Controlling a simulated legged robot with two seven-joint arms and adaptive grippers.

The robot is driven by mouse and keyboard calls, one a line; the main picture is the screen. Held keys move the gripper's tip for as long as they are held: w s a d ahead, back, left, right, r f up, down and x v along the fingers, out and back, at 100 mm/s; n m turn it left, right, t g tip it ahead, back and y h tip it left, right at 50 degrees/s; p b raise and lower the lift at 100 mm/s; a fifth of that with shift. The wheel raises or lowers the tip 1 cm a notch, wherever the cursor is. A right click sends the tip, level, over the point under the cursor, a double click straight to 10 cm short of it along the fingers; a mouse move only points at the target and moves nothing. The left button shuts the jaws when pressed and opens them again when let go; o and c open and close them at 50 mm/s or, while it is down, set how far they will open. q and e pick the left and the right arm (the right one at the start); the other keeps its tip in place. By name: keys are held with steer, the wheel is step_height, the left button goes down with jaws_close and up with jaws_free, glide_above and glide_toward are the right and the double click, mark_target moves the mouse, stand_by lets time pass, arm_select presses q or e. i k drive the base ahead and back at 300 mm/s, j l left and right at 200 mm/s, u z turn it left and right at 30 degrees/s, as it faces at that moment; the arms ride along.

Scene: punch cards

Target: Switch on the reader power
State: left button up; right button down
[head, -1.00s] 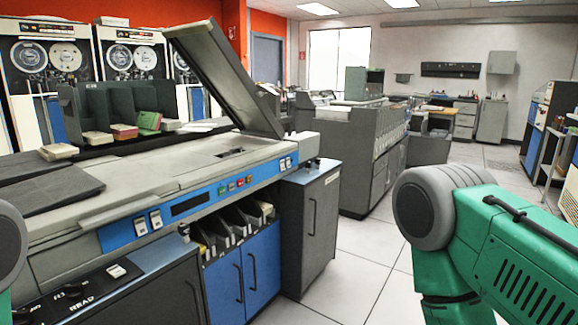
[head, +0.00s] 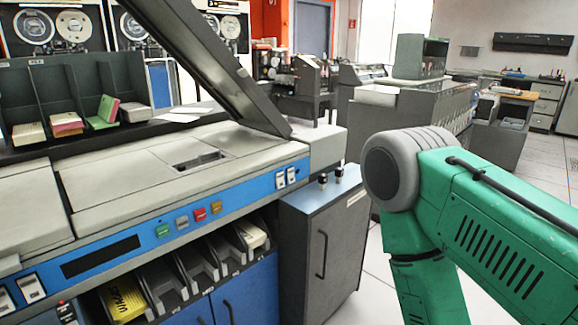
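The card reader (head: 150,165) is a long grey machine with a blue front panel, filling the left and middle of the head view. A pair of white rocker switches (head: 286,178) is at the panel's right end. Another white switch (head: 31,288) is at its lower left, partly cut by the frame. Green, grey, red and amber buttons (head: 200,215) sit between them. I cannot tell which switch is the power switch, nor its setting. My green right arm shows at the right, but its gripper is out of view. My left arm and gripper are out of view.
The reader's raised dark lid (head: 205,65) slants over its top. A grey cabinet (head: 322,245) stands at its right end with two small knobs on top. Card bins (head: 185,270) are below the panel. Card stacks (head: 67,124) lie behind. Floor shows at the right.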

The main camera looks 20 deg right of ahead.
mark_target(290, 172)
steer(key=i+l+u, duration=0.2)
steer(key=i+l, duration=0.15)
steer(key=l, duration=0.3)
steer(key=i+l, duration=0.2)
steer(key=l, duration=0.15)
steer(key=u, duration=0.05)
